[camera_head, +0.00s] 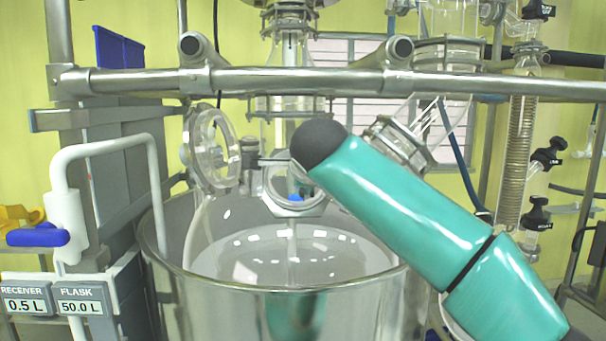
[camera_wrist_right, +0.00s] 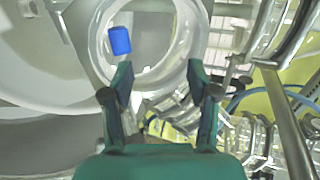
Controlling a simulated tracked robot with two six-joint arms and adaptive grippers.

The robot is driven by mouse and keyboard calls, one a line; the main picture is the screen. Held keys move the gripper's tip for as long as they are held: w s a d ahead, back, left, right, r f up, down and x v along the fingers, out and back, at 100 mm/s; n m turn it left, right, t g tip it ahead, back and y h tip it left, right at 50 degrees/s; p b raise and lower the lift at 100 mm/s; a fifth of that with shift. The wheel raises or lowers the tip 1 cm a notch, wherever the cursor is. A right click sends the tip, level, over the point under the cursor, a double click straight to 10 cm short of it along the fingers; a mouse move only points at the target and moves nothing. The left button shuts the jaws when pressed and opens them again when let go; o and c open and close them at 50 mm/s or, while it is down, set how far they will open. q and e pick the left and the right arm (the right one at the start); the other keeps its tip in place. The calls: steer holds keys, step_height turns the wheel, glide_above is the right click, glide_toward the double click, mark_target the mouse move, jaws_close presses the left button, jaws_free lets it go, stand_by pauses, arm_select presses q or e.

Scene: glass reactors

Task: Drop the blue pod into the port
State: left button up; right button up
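In the head view a bit of the blue pod (camera_head: 296,198) shows inside the port opening (camera_head: 316,208). I cannot tell whether it is touching the glass. My right gripper (camera_wrist_right: 161,82) is open, its two teal fingers spread with nothing between them, and the pod lies beyond the left finger. In the head view my teal right arm hides that gripper. My left gripper is in neither view.
A round glass lid (camera_head: 213,150) stands raised left of the port. A metal bar (camera_head: 330,81) crosses above. The large steel vessel (camera_head: 300,310) is below. A white pipe with a blue-handled valve (camera_head: 65,215) stands at left; glassware and hoses crowd the right.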

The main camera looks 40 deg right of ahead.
steer(key=shift+a, duration=0.1)
steer(key=v, duration=1.2)
stand_by(1.6)
